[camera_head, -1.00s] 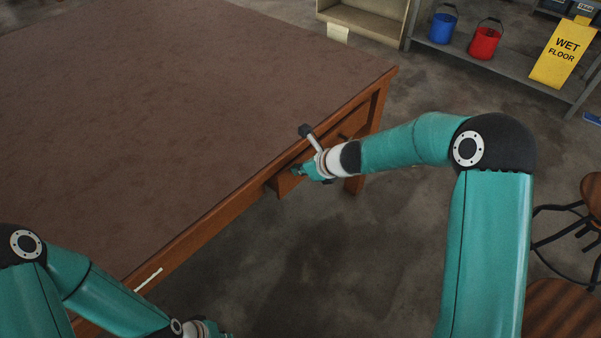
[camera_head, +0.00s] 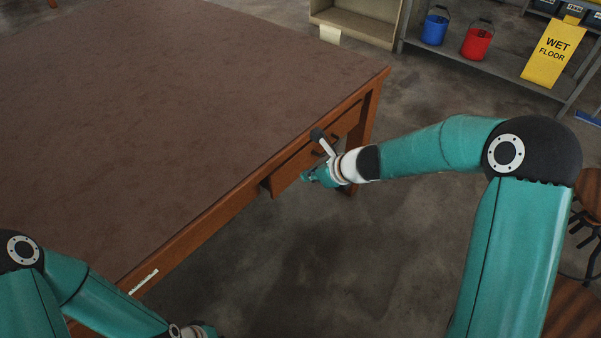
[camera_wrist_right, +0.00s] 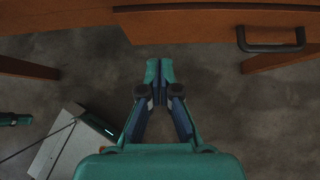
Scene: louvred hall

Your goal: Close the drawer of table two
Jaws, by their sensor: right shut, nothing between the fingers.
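The brown-topped wooden table (camera_head: 150,95) fills the left of the head view. My left gripper (camera_head: 208,330) is partly cut off at the bottom edge.
A shelf (camera_head: 490,66) with a blue bucket (camera_head: 434,30), a red bucket (camera_head: 476,43) and a yellow wet floor sign (camera_head: 551,57) stands at the back right. A wooden chair (camera_head: 573,310) is at the lower right, partly behind my right arm. The floor before the drawer is clear.

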